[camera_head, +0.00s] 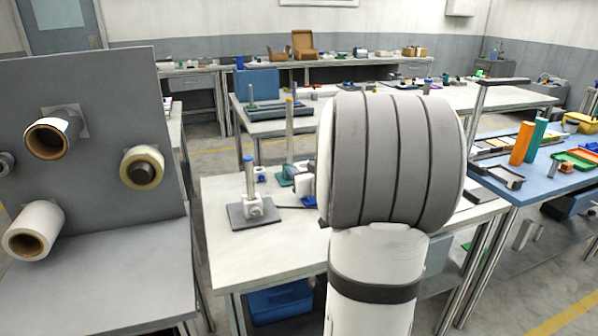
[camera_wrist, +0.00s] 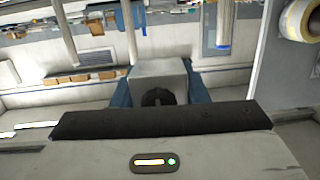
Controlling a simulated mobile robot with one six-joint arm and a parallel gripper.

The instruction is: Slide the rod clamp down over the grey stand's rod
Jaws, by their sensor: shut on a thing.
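The grey stand (camera_head: 238,215) is on the white table in the head view, with a flat grey base, an upright rod (camera_head: 249,180) with a blue tip and a pale block at the rod's foot. My gripper (camera_wrist: 158,96) is shut on the rod clamp (camera_wrist: 158,73), a pale grey block with a dark round part, between blue fingers. In the head view my arm hides most of the gripper, right of the grey stand. In the tilted, seemingly inverted wrist view, a blue-tipped rod (camera_wrist: 224,22) shows beyond the clamp, apart from it.
A second stand with a green base and a tall yellow-tipped rod (camera_head: 289,130) stands behind, close to my gripper. A grey panel (camera_head: 105,130) with several rolls rises at the left. A blue table (camera_head: 545,185) with colored parts is at the right. The white table's front left is clear.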

